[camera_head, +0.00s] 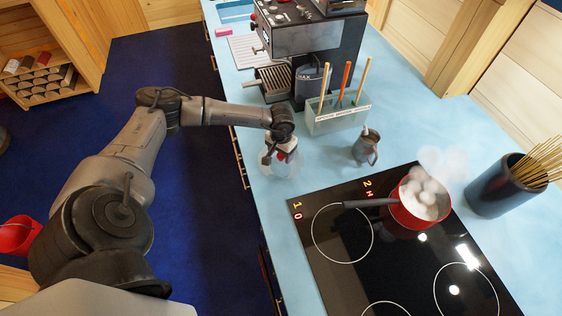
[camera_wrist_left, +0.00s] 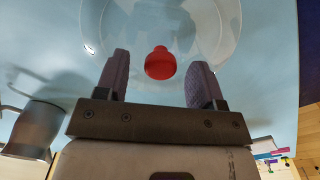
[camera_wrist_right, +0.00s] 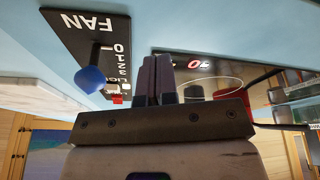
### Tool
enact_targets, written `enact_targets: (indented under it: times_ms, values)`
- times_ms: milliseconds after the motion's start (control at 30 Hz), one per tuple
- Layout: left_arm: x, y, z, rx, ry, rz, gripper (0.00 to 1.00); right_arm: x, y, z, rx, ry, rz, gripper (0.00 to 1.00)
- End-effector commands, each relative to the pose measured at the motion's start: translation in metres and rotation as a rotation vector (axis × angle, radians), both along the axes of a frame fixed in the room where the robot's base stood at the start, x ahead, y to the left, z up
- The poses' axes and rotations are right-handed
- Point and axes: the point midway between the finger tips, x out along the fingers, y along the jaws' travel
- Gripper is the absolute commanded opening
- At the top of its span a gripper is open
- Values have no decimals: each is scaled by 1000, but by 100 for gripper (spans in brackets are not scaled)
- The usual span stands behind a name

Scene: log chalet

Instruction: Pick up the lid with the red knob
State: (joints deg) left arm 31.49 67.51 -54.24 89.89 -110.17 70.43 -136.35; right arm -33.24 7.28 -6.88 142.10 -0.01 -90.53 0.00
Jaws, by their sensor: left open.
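The lid is clear glass with a red knob and lies on the light blue counter; its glass (camera_head: 279,168) shows in the head view under my left gripper (camera_head: 284,150). In the left wrist view the glass disc (camera_wrist_left: 205,25) is at the top, and the red knob (camera_wrist_left: 160,66) sits between the fingers of my left gripper (camera_wrist_left: 160,72). Those fingers are open, with a gap on each side of the knob. My right gripper (camera_wrist_right: 158,80) shows only in its own wrist view, with its fingers together and nothing visible between them.
A small metal jug (camera_head: 365,148) and a utensil holder (camera_head: 336,114) stand right of the lid. A red pan (camera_head: 405,217) steams on the black cooktop (camera_head: 335,270). In the right wrist view a blue-balled lever (camera_wrist_right: 90,79) sticks out from a FAN panel (camera_wrist_right: 75,45).

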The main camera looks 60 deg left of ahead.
Motion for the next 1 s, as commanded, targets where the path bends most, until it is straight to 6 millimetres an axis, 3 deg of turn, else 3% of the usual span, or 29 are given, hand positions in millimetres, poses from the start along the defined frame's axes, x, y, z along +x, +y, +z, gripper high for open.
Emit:
enact_targets:
  times_ms: [100,333,900,1000]
  values:
    - [0,0,-14,0,0,0,62,0,0,-7,0,1,0,0]
    - [0,1,-14,1,0,0,62,0,1,-6,3,1,-2,0]
    - [0,0,-14,1,0,0,8,0,3,-6,11,1,-7,0]
    - [0,1,-13,0,-1,0,2,0,3,-6,11,1,-7,0]
